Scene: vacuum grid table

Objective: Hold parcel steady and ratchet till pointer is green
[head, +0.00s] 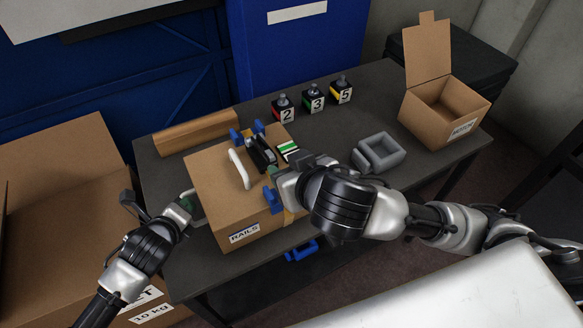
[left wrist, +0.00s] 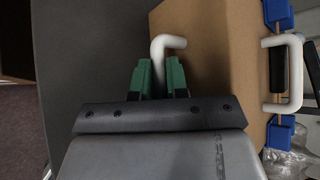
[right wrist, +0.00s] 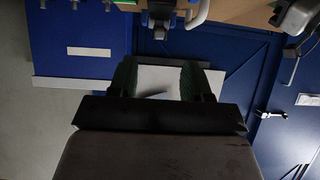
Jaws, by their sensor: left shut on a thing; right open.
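The parcel (head: 220,205) is a brown carton labelled RAILS on the table's near left. Its top carries a white handle (head: 239,168), a black ratchet (head: 261,152) with blue parts, and a green-and-white gauge (head: 288,150). The gauge's pointer is too small to read. My left gripper (head: 190,204) is shut on a white side handle (left wrist: 168,46) at the parcel's left. My right gripper (head: 274,172) is open over the parcel's right part, close to the ratchet; its arm hides part of the carton. Nothing is seen gripped between its fingers in the right wrist view (right wrist: 160,82).
Numbered bottles (head: 313,97) stand at the back of the dark table (head: 375,95). A large open box (head: 60,190) is at the left.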

